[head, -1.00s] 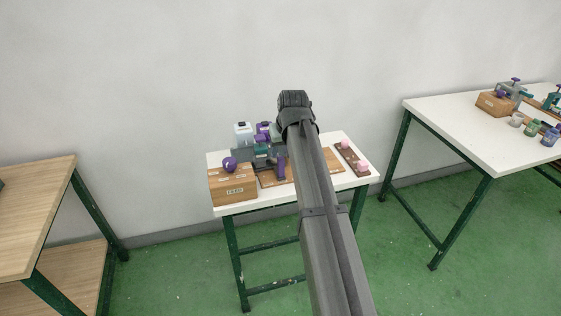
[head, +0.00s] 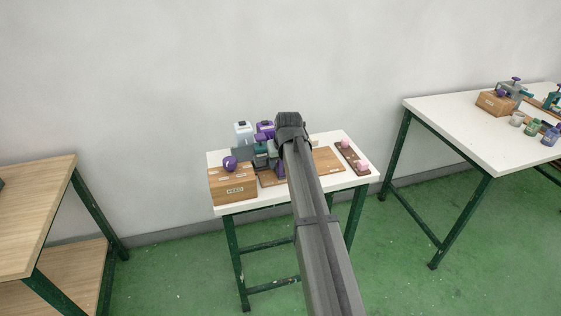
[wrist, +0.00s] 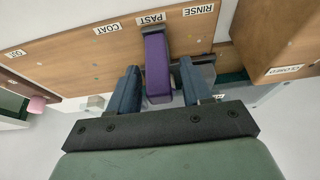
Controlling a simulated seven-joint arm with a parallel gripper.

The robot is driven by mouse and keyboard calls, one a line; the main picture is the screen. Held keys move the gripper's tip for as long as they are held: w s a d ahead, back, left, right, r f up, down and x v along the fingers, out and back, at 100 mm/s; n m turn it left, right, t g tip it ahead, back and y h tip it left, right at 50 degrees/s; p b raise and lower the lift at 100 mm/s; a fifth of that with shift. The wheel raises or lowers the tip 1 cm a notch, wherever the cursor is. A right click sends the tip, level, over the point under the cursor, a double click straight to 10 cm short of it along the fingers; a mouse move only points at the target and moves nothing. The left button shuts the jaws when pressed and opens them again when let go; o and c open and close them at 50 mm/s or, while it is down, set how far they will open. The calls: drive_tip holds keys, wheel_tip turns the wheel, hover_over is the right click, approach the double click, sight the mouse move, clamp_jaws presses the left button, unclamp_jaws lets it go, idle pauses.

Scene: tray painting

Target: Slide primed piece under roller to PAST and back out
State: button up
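A purple bar-shaped handle (wrist: 157,66) shows in the wrist view, its far end at the PAST label on the wooden board (wrist: 75,62). My gripper (wrist: 158,88) is open, with one blue-grey finger on each side of the purple handle and visible gaps between. The board also carries COAT and RINSE labels. A grey part (wrist: 204,70) lies behind the right finger. In the head view my arm hides the gripper and part of the board (head: 327,160). I cannot make out the roller or the primed piece clearly.
A wooden box (head: 233,190) with a purple knob stands at the table's front left. A white bottle (head: 243,132) and purple-and-teal hardware stand behind it. A dark strip with pink knobs (head: 352,158) lies at the right. Another white table (head: 465,140) stands farther right.

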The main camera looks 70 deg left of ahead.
clamp_jaws()
drive_tip(key=shift+w, duration=0.15)
idle(0.4)
drive_tip(key=w, duration=1.9)
drive_tip(key=shift+w, duration=0.25)
drive_tip(key=shift+c, duration=1.1)
unclamp_jaws()
drive_tip(key=shift+o, duration=1.3)
drive_tip(key=v, duration=1.4)
